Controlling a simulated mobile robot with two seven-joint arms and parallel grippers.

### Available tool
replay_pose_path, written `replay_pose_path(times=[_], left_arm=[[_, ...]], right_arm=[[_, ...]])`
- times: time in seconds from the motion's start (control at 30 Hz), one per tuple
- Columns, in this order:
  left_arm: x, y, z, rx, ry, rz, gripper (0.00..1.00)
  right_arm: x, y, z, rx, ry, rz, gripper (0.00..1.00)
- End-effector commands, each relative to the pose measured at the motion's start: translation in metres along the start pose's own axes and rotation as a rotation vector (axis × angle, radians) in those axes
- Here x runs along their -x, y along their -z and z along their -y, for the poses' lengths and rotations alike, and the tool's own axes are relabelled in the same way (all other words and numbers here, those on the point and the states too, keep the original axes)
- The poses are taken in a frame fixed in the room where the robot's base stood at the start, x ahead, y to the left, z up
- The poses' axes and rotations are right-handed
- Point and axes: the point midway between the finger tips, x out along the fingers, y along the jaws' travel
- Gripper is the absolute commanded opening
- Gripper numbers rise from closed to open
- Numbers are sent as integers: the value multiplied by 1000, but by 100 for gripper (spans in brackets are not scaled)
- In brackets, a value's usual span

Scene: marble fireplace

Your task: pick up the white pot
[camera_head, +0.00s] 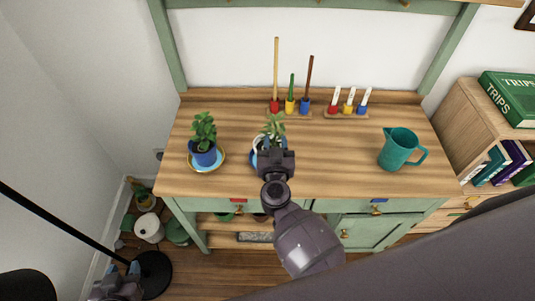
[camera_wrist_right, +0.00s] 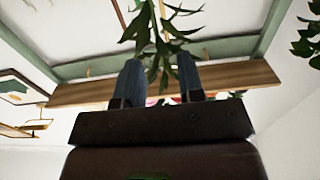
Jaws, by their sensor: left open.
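The white pot (camera_head: 257,141) holds a leafy green plant and stands on the wooden tabletop, by a blue saucer (camera_head: 253,159). My right gripper (camera_head: 275,143) is at the pot and covers its right part in the head view. In the right wrist view the blue-grey fingers of this gripper (camera_wrist_right: 160,80) stand apart, with plant leaves (camera_wrist_right: 158,35) between and above them. The pot itself is not clear there, so I cannot tell whether the fingers press on it. My left gripper (camera_head: 125,272) is low at the left, above the floor, open and away from the table.
A blue pot (camera_head: 205,155) with a plant stands left on a saucer. A teal pitcher (camera_head: 397,148) stands right. Colored holders with sticks (camera_head: 290,106) and white-topped pegs (camera_head: 349,105) line the back. The front tabletop (camera_head: 345,170) is clear. A black lamp base (camera_head: 152,273) stands on the floor.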

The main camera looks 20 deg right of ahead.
Motion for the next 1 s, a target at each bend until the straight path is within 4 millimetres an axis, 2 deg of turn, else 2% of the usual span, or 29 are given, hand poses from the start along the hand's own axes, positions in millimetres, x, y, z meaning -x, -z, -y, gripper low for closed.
replay_pose_path(times=[0.4, 0.77, 1.0], left_arm=[[-6, -6, 0, -3, -1, -2, 43], [-7, -4, 0, -4, -1, -6, 43], [-7, -5, 0, -4, -1, -6, 43]], right_arm=[[-45, -5, 0, 2, -1, -1, 35], [-51, -4, 0, 1, -1, 1, 35], [-51, -4, 0, 1, -1, 0, 0]])
